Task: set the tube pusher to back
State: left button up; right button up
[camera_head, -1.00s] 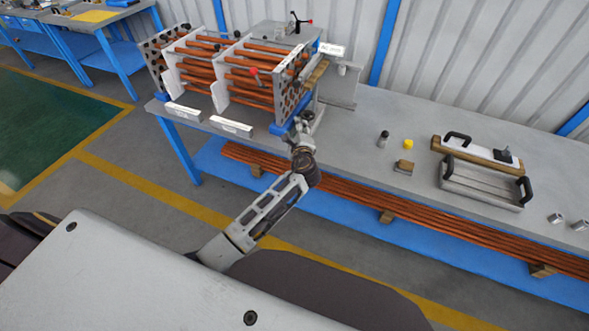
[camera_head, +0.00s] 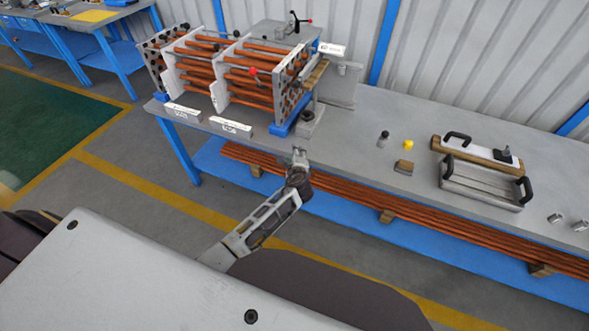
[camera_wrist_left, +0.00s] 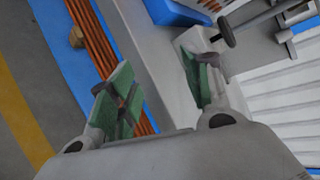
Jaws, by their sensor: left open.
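The flanged shell with copper tubes (camera_head: 240,75) stands at the left end of the bench. At its right end plate is a grey fixture (camera_head: 312,122) with a dark round knob (camera_head: 307,116). I take it for the tube pusher, but cannot tell for sure or read its setting. In the left wrist view a grey rod with a round end (camera_wrist_left: 226,32) shows beyond the fingers. My left gripper (camera_head: 299,157) is just in front of the bench edge, apart from the knob. In the wrist view its green-padded fingers (camera_wrist_left: 160,95) are wide apart with nothing held.
Small parts (camera_head: 404,166) and a tray with black handles (camera_head: 482,185) lie to the right on the bench. Long copper tubes (camera_head: 345,205) lie on the blue lower shelf. The bench between is clear.

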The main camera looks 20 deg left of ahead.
pick_arm(q)
notch_tip(320, 180, down, 6)
jog(key=s+g, duration=0.1)
jog(key=shift+s+n+h, duration=0.2)
jog(key=shift+n+h, duration=0.1)
jog(key=shift+d+f, duration=0.1)
dwell(0.4)
